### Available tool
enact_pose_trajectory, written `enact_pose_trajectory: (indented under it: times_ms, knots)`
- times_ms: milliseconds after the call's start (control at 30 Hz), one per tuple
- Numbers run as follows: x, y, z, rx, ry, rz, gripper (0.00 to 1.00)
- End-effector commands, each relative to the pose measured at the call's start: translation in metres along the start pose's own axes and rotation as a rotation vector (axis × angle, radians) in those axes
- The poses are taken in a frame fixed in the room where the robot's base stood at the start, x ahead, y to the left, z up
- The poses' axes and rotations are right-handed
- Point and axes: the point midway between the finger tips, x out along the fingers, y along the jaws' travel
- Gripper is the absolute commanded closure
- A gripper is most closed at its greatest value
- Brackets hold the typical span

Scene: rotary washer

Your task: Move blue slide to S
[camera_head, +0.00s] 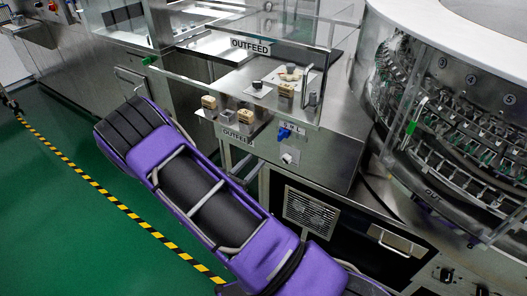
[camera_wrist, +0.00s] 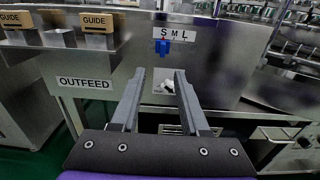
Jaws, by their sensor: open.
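The blue slide (camera_head: 284,133) is a small blue block on the metal front panel below the outfeed corner. In the wrist view the blue slide (camera_wrist: 162,48) sits just under the white S M L label (camera_wrist: 175,33), near its left end by the S. I cannot tell its exact setting. My gripper (camera_wrist: 160,74) is open and empty, its two grey fingers apart and pointing at the panel. The slide appears above the gap between the fingertips, and no contact shows. My gripper's fingers cannot be made out in the head view.
A pale knob (camera_head: 288,158) on a small plate sits below the slide, partly between my fingers in the wrist view. Tan GUIDE blocks (camera_wrist: 97,22) stand at upper left. An OUTFEED sign (camera_wrist: 86,83) is left of my fingers. The round washer (camera_head: 455,110) stands right.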

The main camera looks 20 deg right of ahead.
Motion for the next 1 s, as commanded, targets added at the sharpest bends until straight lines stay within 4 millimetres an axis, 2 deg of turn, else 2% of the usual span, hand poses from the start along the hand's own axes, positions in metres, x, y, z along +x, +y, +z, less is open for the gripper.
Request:
enact_pose_trajectory:
  times_ms: [100,267,800,867,933,1000]
  knots:
    - [-0.018,0.001,0.0,0.0,0.0,0.002,0.55]
    - [-0.029,0.001,0.0,0.001,0.0,0.001,0.55]
    - [-0.03,0.001,0.002,0.005,-0.001,-0.002,0.55]
    - [-0.03,0.003,0.008,0.026,-0.007,-0.015,0.55]
    - [-0.029,0.006,0.023,0.078,-0.017,-0.049,0.55]
    - [-0.03,0.011,0.046,0.171,-0.027,-0.105,0.55]
